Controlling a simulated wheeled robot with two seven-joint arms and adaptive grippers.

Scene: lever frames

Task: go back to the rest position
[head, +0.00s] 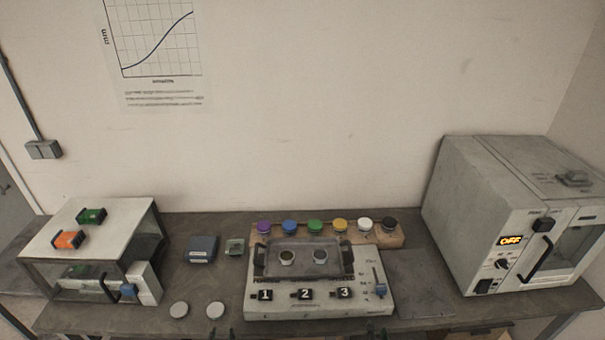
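My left gripper (225,335) seems to show only as small dark tips at the bottom edge of the head view, left of centre. My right gripper (481,332) seems to show as a small dark piece at the bottom edge, right of centre. Both are at the table's front edge, apart from the objects on it. Most of each gripper and both arms are out of the picture, so I cannot tell their opening. Nothing is visibly held.
A machine (320,307) with a tray (303,258) and levers stands mid-table. Coloured-cap jars line a wooden rack (390,240) behind it. A glass-sided box (150,235) stands left; an oven reading OFF (470,200) stands right. Two pale discs (215,310) lie in front.

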